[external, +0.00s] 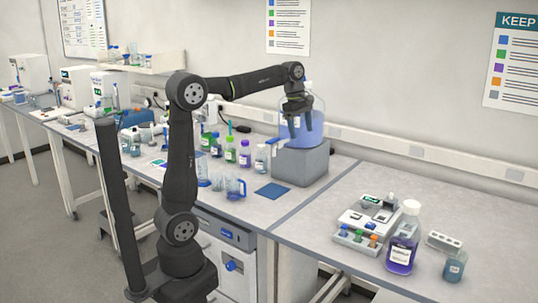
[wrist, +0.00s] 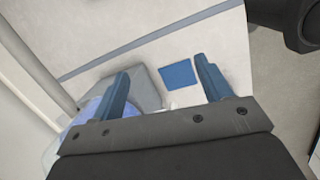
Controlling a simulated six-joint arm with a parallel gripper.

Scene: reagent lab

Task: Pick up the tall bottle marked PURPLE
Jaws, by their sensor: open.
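Two bottles with purple contents show in the external view; their labels are too small to read. The larger, with a white cap and white label (external: 402,241), stands on the right bench. A smaller purple bottle (external: 245,154) stands in a row of bottles on the left bench. My gripper (external: 297,123) is raised in front of the big blue-filled bottle on the grey block, far from the larger purple bottle. In the wrist view my gripper (wrist: 160,70) is open, with nothing between its fingers; neither purple bottle shows there.
The grey block (external: 300,162) and big blue-filled bottle (external: 314,127) stand close to my gripper. A blue mat (external: 272,190) lies left of the block. An instrument (external: 368,213), a white rack (external: 444,242) and a small beaker (external: 454,267) surround the larger purple bottle.

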